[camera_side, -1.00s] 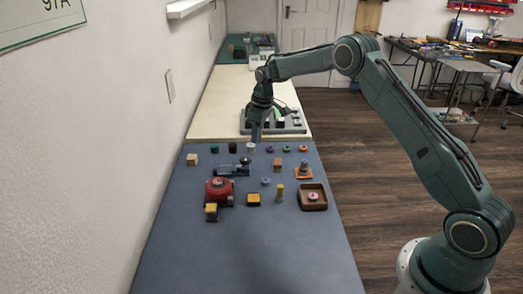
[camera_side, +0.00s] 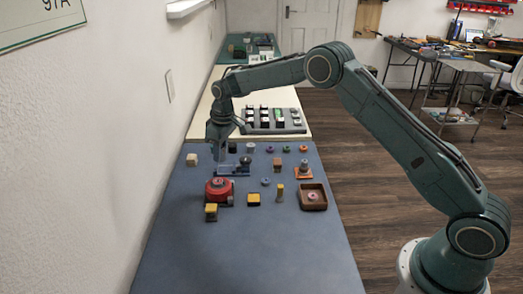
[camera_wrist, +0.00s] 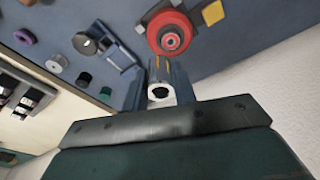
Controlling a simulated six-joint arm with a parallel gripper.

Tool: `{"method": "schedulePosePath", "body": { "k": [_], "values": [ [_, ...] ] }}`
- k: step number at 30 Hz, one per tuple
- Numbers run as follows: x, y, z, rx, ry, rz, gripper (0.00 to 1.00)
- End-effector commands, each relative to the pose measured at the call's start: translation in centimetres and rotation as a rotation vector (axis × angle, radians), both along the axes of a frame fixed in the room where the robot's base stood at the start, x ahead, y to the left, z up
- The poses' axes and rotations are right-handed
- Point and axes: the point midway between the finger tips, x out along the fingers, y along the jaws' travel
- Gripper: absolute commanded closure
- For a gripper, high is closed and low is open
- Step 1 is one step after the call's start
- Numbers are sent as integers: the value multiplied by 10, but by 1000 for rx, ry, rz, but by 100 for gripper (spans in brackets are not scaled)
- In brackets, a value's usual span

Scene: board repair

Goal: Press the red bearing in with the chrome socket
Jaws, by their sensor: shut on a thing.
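A red round housing (camera_side: 219,190) sits on the blue mat, and it also shows in the wrist view (camera_wrist: 158,19). A lighter red ring, apparently the red bearing (camera_wrist: 171,40), lies at its middle; I cannot tell how deep it sits. My gripper (camera_side: 221,158) is above the far left of the mat, beyond the housing. In the wrist view its fingers are shut on a pale ring-ended piece with a dark hole, apparently the chrome socket (camera_wrist: 160,92). In the side view the held piece is not clear.
A blue fixture (camera_side: 238,170) stands just beyond the housing. Yellow-topped blocks (camera_side: 211,212) are in front of it. A brown tray (camera_side: 323,204) with a red ring is to the right. A grey rack (camera_side: 285,129) stands behind. The near mat is clear.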

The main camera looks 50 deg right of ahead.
Motion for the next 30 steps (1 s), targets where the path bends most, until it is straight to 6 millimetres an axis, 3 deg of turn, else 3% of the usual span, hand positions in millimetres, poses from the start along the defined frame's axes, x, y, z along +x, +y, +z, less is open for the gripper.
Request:
{"method": "schedulePosePath", "body": {
  "k": [6, 17, 30],
  "values": [
    [0, 22, -1, 0, -1, -2, 99],
    [0, 23, -5, 0, 0, -2, 99],
    [-1, 23, -35, 0, 2, -2, 99]
  ]
}}
